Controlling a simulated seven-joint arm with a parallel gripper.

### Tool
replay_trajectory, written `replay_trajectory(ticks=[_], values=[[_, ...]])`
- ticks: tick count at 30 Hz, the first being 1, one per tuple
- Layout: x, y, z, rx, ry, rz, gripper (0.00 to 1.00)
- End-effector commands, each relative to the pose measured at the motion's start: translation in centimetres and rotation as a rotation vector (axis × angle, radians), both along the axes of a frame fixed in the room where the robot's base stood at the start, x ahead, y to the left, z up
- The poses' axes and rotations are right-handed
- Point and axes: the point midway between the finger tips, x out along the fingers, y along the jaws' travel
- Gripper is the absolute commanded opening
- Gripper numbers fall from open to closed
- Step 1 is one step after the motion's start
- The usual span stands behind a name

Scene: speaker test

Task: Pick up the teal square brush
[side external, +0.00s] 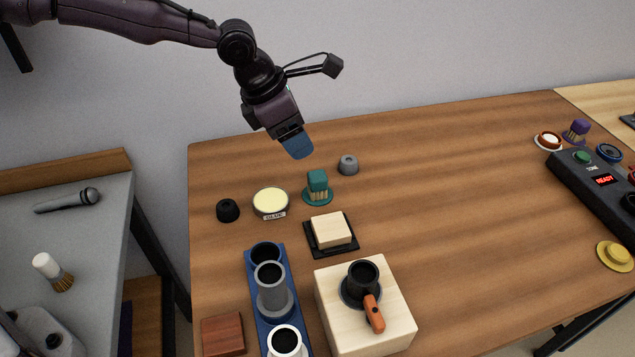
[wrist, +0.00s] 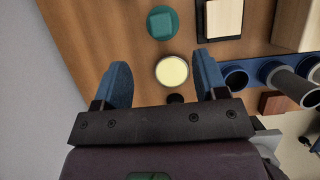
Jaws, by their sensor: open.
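The teal square brush (side external: 318,184) stands upright on a round teal base, bristles down, on the wooden table. In the wrist view its square top (wrist: 161,23) shows at the upper middle, beyond my fingertips. My gripper (side external: 299,150) is above the table, up and to the left of the brush in the side view, touching nothing. In the wrist view its two blue fingers (wrist: 163,72) are apart with nothing held between them. The far finger is mostly hidden in the side view.
Near the brush are a glue pot (side external: 271,202), a black knob (side external: 228,210), a grey knob (side external: 348,164) and a pale block on a black tray (side external: 334,250). A blue rack (side external: 256,290) with cups and a wooden block (side external: 395,335) stand in front. The table's middle right is clear.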

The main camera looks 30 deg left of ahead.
Motion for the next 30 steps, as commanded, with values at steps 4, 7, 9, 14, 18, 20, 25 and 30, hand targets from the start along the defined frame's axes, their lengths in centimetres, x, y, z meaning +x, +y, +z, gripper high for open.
replay_trajectory(ticks=[4,7,9,14,18,20,25,30], values=[[0.1,-0.3,-1.8,0.017,0.02,-0.001,0.66],[0.6,-0.8,-3.6,0.017,0.02,-0.001,0.66],[1.0,-1.2,-4.8,0.017,0.017,-0.001,0.66],[1.6,-1.7,-6.8,0.017,0.015,-0.002,0.66],[1.8,-2.0,-7.6,0.018,0.013,-0.003,0.66],[2.0,-2.1,-8.1,0.018,0.013,-0.002,0.66],[2.7,-2.9,-10.6,0.018,0.015,-0.002,0.66],[3.2,-3.3,-12.0,0.018,0.012,-0.002,0.66]])
